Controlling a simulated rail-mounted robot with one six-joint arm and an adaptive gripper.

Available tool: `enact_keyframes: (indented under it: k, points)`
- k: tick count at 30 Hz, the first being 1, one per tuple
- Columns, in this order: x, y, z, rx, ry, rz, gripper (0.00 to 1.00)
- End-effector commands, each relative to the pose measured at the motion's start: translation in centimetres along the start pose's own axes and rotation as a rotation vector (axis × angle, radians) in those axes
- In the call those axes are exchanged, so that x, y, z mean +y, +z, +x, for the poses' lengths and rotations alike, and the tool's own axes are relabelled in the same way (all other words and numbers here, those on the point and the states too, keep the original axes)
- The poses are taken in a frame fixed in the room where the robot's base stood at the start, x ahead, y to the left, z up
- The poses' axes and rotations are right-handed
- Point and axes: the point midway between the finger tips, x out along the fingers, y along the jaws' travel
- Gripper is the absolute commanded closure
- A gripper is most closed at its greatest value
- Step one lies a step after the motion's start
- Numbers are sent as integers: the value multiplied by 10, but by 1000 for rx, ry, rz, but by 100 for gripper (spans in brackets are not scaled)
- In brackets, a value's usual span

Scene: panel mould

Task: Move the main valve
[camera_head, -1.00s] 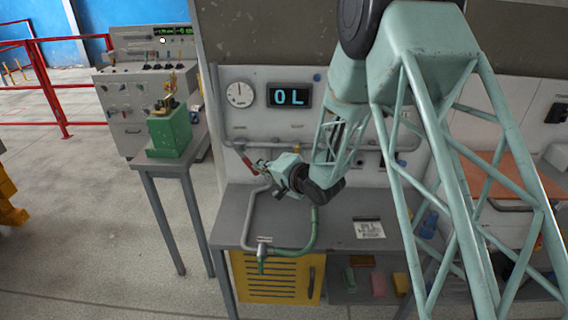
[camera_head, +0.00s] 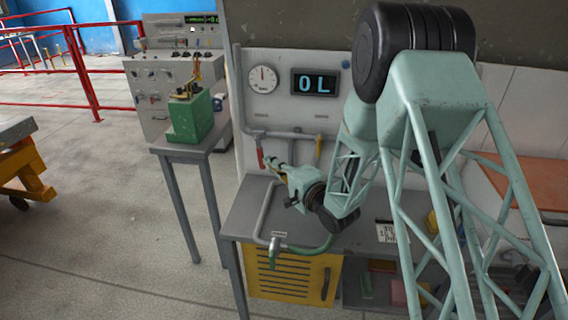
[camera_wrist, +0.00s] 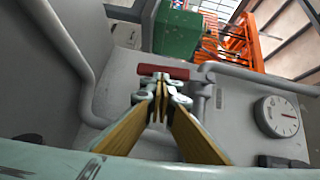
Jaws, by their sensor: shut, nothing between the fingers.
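The valve's red handle (camera_head: 260,158) is on the grey pipe at the left of the panel, below the round gauge, and hangs nearly upright. In the wrist view the red handle (camera_wrist: 162,71) lies crosswise just beyond the fingertips. My gripper (camera_head: 268,165) points left and up at the panel, its tips close to the right of the handle's lower end. In the wrist view my gripper (camera_wrist: 160,82) has its tips together with nothing held. I cannot tell whether the tips touch the handle. The valve body is partly hidden.
The round gauge (camera_head: 262,79) and the display reading "0L" (camera_head: 315,83) are above. A yellow lever (camera_head: 318,150) hangs right of my gripper. Grey pipes run along the panel and over the bench (camera_head: 237,213). A green device (camera_head: 190,118) stands on a side table at left.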

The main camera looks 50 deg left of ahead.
Motion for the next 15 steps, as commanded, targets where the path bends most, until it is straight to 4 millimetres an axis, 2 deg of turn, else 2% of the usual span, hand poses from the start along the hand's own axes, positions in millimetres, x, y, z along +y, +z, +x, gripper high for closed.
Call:
enact_keyframes:
  k: [6,15]
  points:
    - [1,16,9,-14,-1,-2,100]
    - [2,22,13,-19,0,-3,100]
